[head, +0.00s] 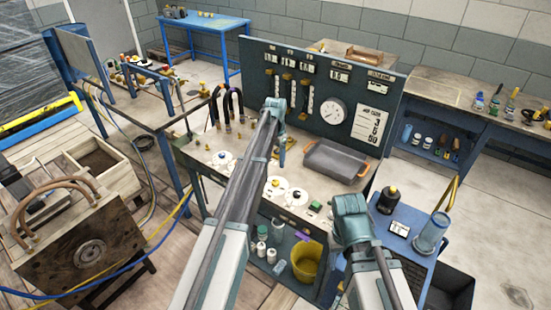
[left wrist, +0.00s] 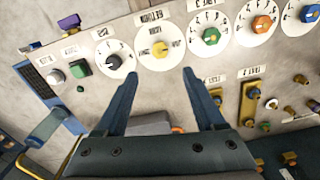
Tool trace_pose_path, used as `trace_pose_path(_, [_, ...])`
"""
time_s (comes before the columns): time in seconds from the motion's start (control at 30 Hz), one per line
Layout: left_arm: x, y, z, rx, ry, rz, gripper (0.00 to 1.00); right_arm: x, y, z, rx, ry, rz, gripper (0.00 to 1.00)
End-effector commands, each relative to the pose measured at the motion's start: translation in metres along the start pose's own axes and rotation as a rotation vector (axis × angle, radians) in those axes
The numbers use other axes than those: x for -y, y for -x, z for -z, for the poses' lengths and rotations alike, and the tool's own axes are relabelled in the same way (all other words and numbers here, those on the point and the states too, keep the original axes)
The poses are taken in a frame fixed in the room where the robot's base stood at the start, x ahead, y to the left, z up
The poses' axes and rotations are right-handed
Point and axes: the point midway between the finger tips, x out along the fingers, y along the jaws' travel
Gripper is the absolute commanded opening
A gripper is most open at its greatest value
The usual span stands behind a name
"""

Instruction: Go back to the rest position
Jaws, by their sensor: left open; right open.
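My left arm reaches out over the sloping control bench in the head view. The left gripper (head: 283,153) hangs down in front of the bench's upright panel. In the left wrist view the left gripper (left wrist: 160,74) has its two fingers wide apart with nothing between the tips. The tips point at the bench face, by a dial with a yellow knob (left wrist: 160,48). I cannot tell whether they touch it. My right arm comes in from the lower right and its teal joint (head: 350,207) shows beside the bench's right front. I cannot make out the right gripper's fingers.
A grey tray (head: 335,163) lies on the bench right of my left gripper. The upright panel (head: 305,75) stands close behind. A blue cart (head: 405,222) with a black jar and a blue cylinder is by my right arm. A yellow bucket (head: 305,262) sits below the bench.

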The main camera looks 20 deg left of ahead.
Motion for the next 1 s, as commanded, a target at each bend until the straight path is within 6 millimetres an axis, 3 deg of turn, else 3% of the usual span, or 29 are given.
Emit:
trace_pose_path(0.03, [0.000,0.013,0.000,0.000,0.000,0.000,0.71,-0.001,0.013,-0.001,0.000,0.000,0.000,0.50])
trace_pose_path(0.17, [0.000,0.021,0.000,0.000,0.000,0.000,0.71,-0.002,0.021,-0.001,0.000,0.001,0.000,0.50])
trace_pose_path(0.73, [-0.005,0.021,-0.002,0.001,0.001,0.000,0.71,-0.002,0.021,-0.001,0.000,0.001,0.000,0.50])
trace_pose_path(0.87, [-0.048,0.017,-0.020,0.009,0.011,0.004,0.71,-0.002,0.017,-0.001,0.000,0.001,0.000,0.50])
trace_pose_path(1.0, [-0.134,0.010,-0.064,0.028,0.045,0.018,0.71,-0.001,0.010,-0.001,0.000,0.000,0.000,0.50])
